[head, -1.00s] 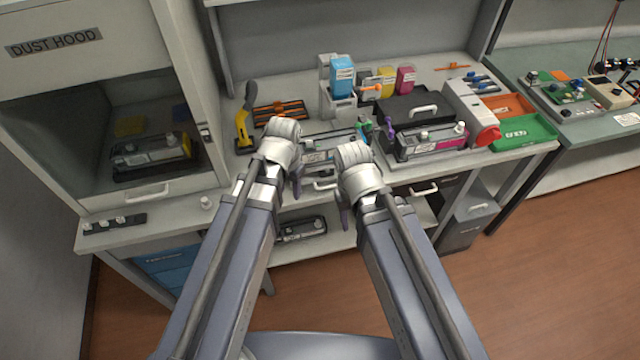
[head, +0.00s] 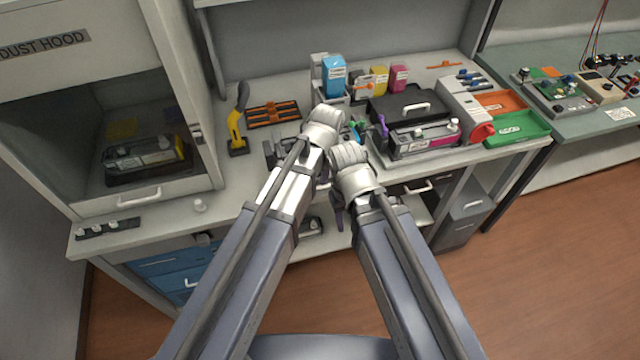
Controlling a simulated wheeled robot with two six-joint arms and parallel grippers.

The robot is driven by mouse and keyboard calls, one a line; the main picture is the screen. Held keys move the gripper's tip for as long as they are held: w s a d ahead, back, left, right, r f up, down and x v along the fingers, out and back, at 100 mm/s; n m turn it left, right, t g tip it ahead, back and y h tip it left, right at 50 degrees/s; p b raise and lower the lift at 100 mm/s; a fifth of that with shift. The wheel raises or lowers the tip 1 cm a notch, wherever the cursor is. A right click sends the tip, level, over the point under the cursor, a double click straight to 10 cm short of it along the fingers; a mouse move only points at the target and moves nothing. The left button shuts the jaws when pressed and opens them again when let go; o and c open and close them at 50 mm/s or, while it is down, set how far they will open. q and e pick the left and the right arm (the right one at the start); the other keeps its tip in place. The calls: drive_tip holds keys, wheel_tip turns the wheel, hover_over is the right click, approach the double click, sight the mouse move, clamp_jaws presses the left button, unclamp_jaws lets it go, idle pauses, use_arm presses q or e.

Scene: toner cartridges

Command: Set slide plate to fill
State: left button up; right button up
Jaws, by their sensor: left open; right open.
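My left gripper (head: 323,128) is in front of the middle of the bench, over a grey cartridge or fixture (head: 280,151) that it mostly covers. My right gripper (head: 350,166) is just below and to the right, close beside it at the bench's front edge. Both are open, with no held object visible; their fingertips are largely hidden behind the wrists. I cannot pick out the slide plate or its setting. A blue bottle (head: 334,74) stands in a grey holder behind the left gripper. A cartridge with a magenta label (head: 425,138) lies to the right.
A black case (head: 405,103), a grey machine with a red knob (head: 466,108) and a green tray (head: 518,128) crowd the right. The dust hood (head: 140,150) stands left.

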sight(320, 188)
use_arm(q)
drive_tip(key=f+b, duration=0.4)
drive_tip(key=w+f+b, duration=0.1)
drive_tip(key=f+b, duration=0.1)
drive_tip(key=f, duration=0.1)
drive_tip(key=shift+w+a+b, duration=0.1)
drive_tip(key=shift+a+b, duration=0.15)
drive_tip(key=shift+b, duration=0.1)
clamp_jaws()
idle(1.1)
